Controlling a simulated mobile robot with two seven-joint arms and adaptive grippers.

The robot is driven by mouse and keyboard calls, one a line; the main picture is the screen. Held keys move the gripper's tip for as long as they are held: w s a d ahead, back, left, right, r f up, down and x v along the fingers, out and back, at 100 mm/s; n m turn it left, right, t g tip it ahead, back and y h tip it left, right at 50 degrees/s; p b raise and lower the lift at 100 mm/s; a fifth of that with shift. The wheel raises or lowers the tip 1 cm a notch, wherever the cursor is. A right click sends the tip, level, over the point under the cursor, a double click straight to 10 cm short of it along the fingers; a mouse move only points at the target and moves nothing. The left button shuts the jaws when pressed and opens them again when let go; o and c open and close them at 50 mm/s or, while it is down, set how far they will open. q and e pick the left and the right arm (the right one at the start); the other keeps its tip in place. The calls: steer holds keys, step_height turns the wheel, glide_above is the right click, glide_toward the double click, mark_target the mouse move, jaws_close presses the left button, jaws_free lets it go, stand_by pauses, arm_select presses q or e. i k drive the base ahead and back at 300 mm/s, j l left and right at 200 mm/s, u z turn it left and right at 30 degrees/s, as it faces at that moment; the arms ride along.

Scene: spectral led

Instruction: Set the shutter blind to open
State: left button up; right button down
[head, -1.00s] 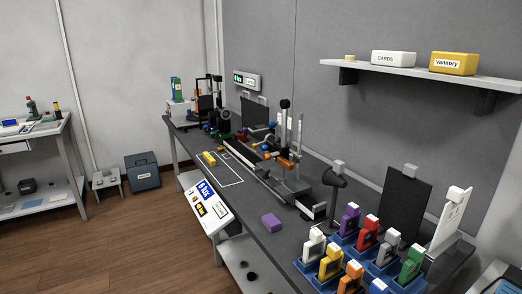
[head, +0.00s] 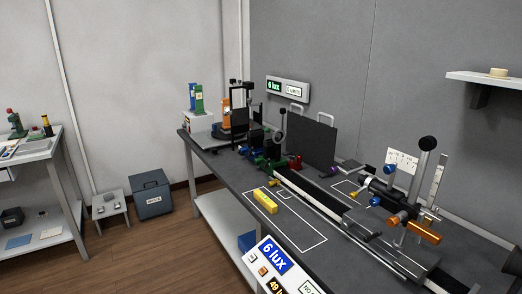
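I cannot tell for sure which part is the shutter blind. A dark upright panel (head: 312,143) with light handles on top stands at the back of the long grey bench (head: 233,182). A smaller black plate (head: 239,121) stands upright further left, near the bench's far end. No label on either is readable, so open or closed cannot be told. Neither of my grippers is in view.
A rail (head: 325,205) with posts and orange and blue knobs (head: 424,233) runs along the bench. A yellow block (head: 265,201) lies inside a white outline. A lux display (head: 273,258) is at the front edge.

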mark_target(240, 116)
steer(key=i+j, duration=1.4)
